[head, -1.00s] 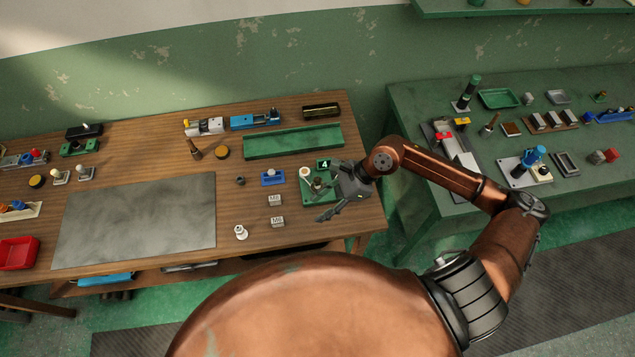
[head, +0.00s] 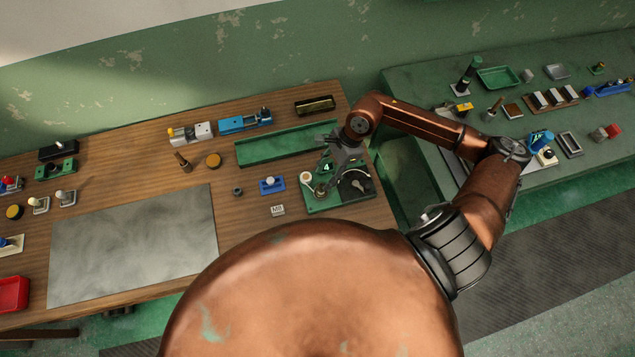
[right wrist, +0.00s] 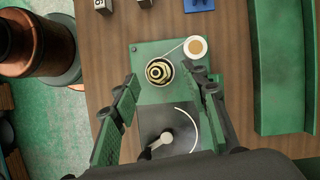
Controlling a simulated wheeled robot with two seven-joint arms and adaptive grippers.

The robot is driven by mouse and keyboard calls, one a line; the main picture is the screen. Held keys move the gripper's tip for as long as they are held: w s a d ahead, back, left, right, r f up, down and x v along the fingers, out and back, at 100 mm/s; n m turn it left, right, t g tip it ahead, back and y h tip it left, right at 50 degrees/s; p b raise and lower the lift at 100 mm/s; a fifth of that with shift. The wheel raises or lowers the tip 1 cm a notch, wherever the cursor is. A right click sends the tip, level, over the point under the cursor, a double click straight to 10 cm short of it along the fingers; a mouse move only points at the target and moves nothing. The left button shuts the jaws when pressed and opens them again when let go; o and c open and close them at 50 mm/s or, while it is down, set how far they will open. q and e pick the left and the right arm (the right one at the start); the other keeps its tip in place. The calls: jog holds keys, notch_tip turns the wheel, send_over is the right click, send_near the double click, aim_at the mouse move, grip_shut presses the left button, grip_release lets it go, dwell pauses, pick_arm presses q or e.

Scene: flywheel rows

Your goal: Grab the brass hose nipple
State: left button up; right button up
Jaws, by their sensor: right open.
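The brass hose nipple (right wrist: 159,72) shows from above in the right wrist view as brass rings around a dark centre. It stands on a green board (right wrist: 142,55). In the head view the nipple (head: 320,190) is small, on the board (head: 318,204) near the wooden table's right end. My right gripper (head: 337,163) is open above the board. In the right wrist view its two green-padded fingers (right wrist: 160,84) are apart, one on each side of the nipple in the picture, with nothing gripped. My left gripper is not in view.
A round cream-topped piece (right wrist: 195,47) sits close beside the nipple. A black dial plate with a grey lever (right wrist: 160,146) lies on the same board. A long green tray (head: 285,146) lies behind. A blue block (head: 271,186) and a small marked block (head: 278,210) stand left.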

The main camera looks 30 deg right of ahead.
aim_at(322, 186)
jog(key=f, duration=0.1)
jog(key=f+p, duration=0.1)
jog(key=shift+s+a+f, duration=0.35)
jog(key=x, duration=0.3)
jog(key=shift+d+f+p, duration=0.1)
jog(key=shift+f+p, duration=0.2)
jog(key=shift+p, duration=0.05)
jog(key=c, duration=0.7)
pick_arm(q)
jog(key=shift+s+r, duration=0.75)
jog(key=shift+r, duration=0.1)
pick_arm(e)
grip_shut()
